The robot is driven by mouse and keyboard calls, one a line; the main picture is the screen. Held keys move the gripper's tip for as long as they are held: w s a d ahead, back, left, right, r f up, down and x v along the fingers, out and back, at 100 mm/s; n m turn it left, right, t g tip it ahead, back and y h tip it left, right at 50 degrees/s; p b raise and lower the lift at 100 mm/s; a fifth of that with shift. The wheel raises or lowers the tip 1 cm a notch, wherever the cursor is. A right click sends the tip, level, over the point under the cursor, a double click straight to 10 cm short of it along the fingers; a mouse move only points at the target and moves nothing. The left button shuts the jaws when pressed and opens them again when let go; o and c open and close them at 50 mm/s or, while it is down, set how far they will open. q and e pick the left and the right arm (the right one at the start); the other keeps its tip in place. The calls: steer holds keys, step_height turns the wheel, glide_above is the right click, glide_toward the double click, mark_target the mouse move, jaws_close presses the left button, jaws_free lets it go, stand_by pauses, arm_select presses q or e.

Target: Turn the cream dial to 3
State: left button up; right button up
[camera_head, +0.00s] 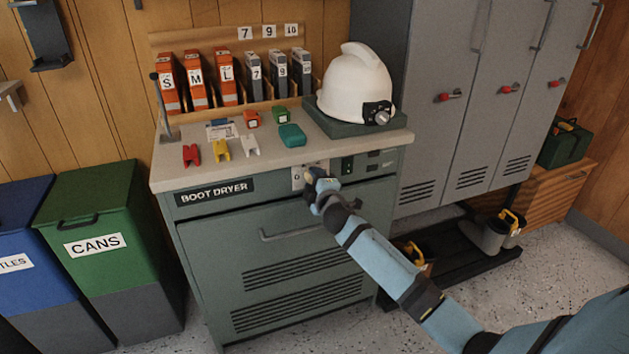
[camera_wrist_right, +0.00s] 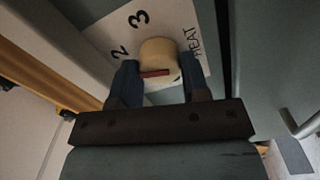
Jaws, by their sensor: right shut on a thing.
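The cream dial (camera_wrist_right: 158,52) sits on a white plate (camera_wrist_right: 103,37) marked 2, 3 and HEAT in the right wrist view. A red mark shows on the dial's near face, lying roughly level in the picture; I cannot tell which number it points at. My right gripper (camera_wrist_right: 157,80) has one finger on each side of the dial and is shut on it. In the head view, my right gripper (camera_head: 312,182) is at the plate on the boot dryer's front (camera_head: 220,230) and hides most of the dial. My left gripper is not in view.
A white helmet (camera_head: 355,85) with a lamp stands on the dryer top, beside a teal item (camera_head: 291,136) and several small coloured pieces. A long handle (camera_head: 290,232) lies below the dial. Grey lockers (camera_head: 440,130) stand right, a green bin (camera_head: 95,205) left.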

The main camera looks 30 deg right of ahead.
arm_select(q)
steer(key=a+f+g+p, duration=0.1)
steer(key=p, duration=0.1)
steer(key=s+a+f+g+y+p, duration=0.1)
steer(key=p, duration=0.2)
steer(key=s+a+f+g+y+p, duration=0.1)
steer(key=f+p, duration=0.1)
steer(key=p, duration=0.1)
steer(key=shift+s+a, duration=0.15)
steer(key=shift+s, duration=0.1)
arm_select(e)
steer(key=m, duration=1.5)
steer(key=shift+d+r, duration=0.1)
steer(key=shift+r, duration=0.05)
arm_select(q)
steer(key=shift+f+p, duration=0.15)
steer(key=shift+p, duration=0.15)
